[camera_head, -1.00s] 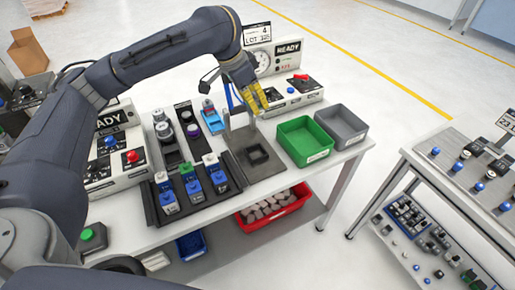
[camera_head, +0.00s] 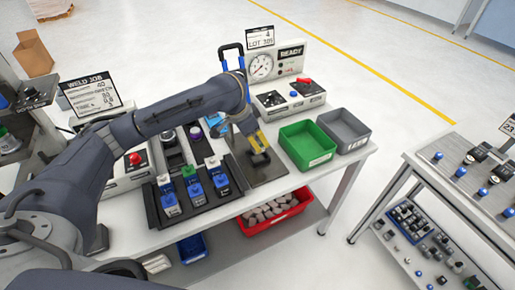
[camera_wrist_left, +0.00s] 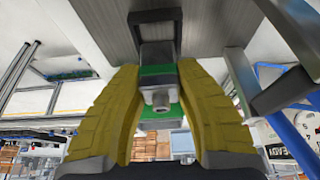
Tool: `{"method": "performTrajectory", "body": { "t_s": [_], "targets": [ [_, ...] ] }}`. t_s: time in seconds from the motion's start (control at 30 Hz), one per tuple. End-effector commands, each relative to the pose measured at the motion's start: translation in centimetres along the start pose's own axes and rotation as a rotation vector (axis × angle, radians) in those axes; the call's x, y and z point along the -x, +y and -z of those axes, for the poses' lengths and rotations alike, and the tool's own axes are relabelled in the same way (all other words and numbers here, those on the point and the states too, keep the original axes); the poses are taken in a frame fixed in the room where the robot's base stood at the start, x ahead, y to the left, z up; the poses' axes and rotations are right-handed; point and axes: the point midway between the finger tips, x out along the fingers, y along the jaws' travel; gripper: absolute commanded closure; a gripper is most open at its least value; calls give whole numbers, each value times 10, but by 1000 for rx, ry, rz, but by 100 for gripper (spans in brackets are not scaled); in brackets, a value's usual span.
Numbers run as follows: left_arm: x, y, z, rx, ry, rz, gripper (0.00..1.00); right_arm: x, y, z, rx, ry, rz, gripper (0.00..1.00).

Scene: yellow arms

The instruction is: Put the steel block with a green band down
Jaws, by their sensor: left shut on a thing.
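My left gripper (camera_head: 258,142) has yellow fingers and reaches down over the grey plate (camera_head: 268,174) on the bench. In the left wrist view the gripper (camera_wrist_left: 157,100) is shut on the steel block with a green band (camera_wrist_left: 157,72), with a finger on either side and a round metal knob facing the camera. The dark square nest (camera_wrist_left: 143,18) shows just beyond the block. In the head view the fingers cover most of the nest and hide the block. I cannot tell whether the block touches the nest. My right gripper is not in view.
A green bin (camera_head: 306,147) and a grey bin (camera_head: 344,131) stand right of the plate. A dark rack (camera_head: 150,206) with several blue-based pieces lies left. A gauge panel (camera_head: 276,66) and a switch box (camera_head: 291,98) stand behind. A blue-handled press frame (camera_head: 231,57) is close behind my gripper.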

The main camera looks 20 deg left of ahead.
Motion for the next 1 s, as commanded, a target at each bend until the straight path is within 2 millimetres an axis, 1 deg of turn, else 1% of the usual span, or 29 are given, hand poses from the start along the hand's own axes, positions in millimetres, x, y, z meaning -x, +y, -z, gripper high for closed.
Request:
{"method": "performTrajectory", "body": {
  "t_s": [0.13, 0.23, 0.4, 0.53, 0.97, 1.0],
  "targets": [
    [-2, 0, 0, 1, 2, 0, 100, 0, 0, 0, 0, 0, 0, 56],
    [-8, 0, -3, 1, 2, 0, 100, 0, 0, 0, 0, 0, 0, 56],
    [-25, 0, -10, 2, 0, -2, 100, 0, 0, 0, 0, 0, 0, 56],
    [-35, 0, -14, 0, 1, 0, 100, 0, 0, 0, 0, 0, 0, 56],
    [-38, 0, -16, 1, 2, 0, 100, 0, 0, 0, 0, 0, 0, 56],
    [-39, 0, -16, 1, 0, 0, 63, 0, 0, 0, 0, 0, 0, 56]
  ]
}}
